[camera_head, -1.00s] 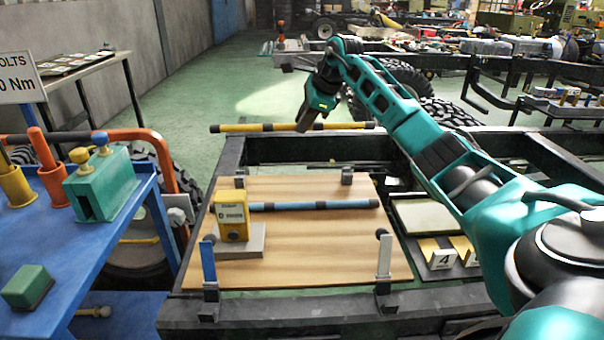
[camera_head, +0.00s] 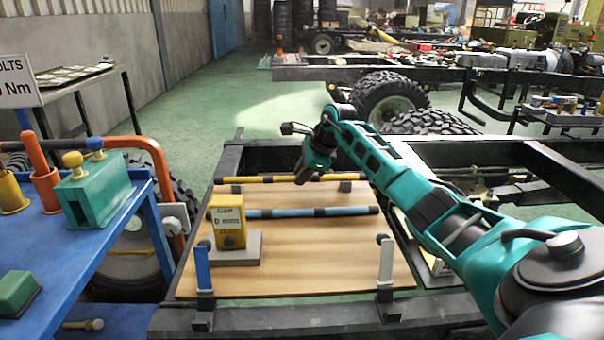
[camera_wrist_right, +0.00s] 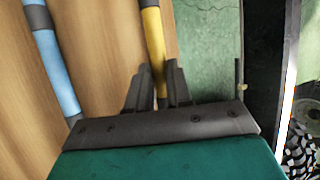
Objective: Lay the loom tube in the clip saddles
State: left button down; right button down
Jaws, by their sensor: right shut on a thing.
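The yellow loom tube (camera_head: 262,179) with black bands lies crosswise over the far edge of the wooden board. My right gripper (camera_head: 302,178) is shut on it near its middle. In the right wrist view the yellow tube (camera_wrist_right: 153,38) runs between the fingers (camera_wrist_right: 157,92). Small black saddles (camera_head: 345,186) (camera_head: 236,188) stand at the board's far edge, close under the tube; I cannot tell whether it touches them. A blue tube (camera_head: 275,213) with black bands lies nearer, parallel to it. My left gripper is not in view.
A yellow meter box (camera_head: 228,222) stands on a grey block at the board's left. Two upright clips, one blue (camera_head: 202,268) and one white (camera_head: 386,262), stand at the near edge. The board's middle (camera_head: 310,255) is clear. A blue bench (camera_head: 75,255) is at left.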

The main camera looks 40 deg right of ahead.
jog(key=shift+f, duration=0.2)
jog(key=c, duration=1)
grip_release()
jog(key=shift+c, duration=0.2)
